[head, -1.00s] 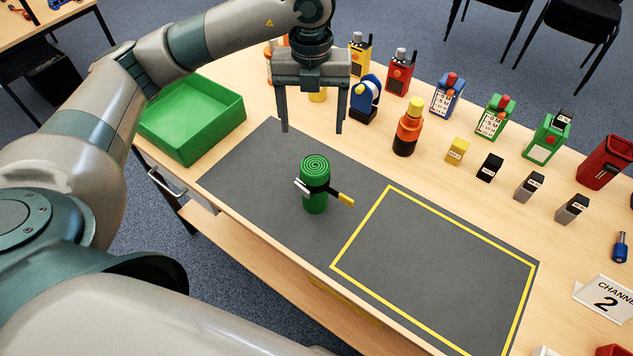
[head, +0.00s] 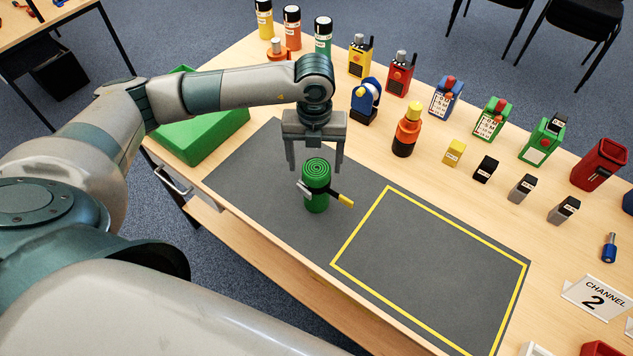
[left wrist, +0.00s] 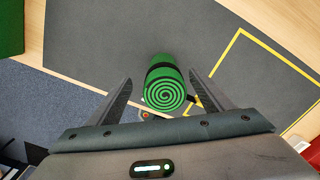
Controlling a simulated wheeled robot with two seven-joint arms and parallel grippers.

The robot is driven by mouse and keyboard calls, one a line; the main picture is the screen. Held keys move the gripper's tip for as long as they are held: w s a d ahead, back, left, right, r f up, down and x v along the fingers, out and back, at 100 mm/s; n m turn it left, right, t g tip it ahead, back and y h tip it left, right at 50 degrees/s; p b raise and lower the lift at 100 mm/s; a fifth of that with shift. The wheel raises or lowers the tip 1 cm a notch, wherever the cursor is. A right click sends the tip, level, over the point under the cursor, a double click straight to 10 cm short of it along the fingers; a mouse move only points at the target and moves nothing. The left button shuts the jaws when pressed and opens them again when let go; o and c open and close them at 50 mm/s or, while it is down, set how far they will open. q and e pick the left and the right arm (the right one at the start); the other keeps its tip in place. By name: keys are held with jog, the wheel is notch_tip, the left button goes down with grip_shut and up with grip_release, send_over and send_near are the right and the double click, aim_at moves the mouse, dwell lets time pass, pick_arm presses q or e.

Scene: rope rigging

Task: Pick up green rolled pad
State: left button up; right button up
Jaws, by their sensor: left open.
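The green rolled pad (head: 316,190) stands upright on the grey mat, with a spiral top and a dark strap around it that has a yellow end. My left gripper (head: 315,172) is open above the pad, its two fingers pointing down on either side of the pad's top in the head view. In the left wrist view the pad (left wrist: 165,88) lies between the two spread fingers (left wrist: 162,92), with gaps on both sides. Whether the fingertips are level with the pad's top is hard to tell. My right gripper is not in view.
A green tray (head: 205,140) sits at the mat's left. A yellow-outlined area (head: 430,270) on the grey mat (head: 250,165) is empty. Radios, an orange-black bottle (head: 406,132) and small labelled blocks line the table behind. A Channel 2 sign (head: 597,297) stands at the right.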

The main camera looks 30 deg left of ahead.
pick_arm(q)
jog(key=shift+f, duration=0.2)
jog(key=shift+s+d+f+p, duration=0.15)
jog(key=shift+f+p, duration=0.2)
jog(key=shift+p, duration=0.15)
jog(key=f, duration=0.1)
jog(key=f+p, duration=0.2)
jog(key=shift+s+d+f, duration=0.3)
jog(key=shift+s+d, duration=0.05)
jog(key=shift+f, duration=0.45)
jog(key=shift+w, duration=0.1)
jog(key=c, duration=1.3)
jog(key=shift+o, duration=0.2)
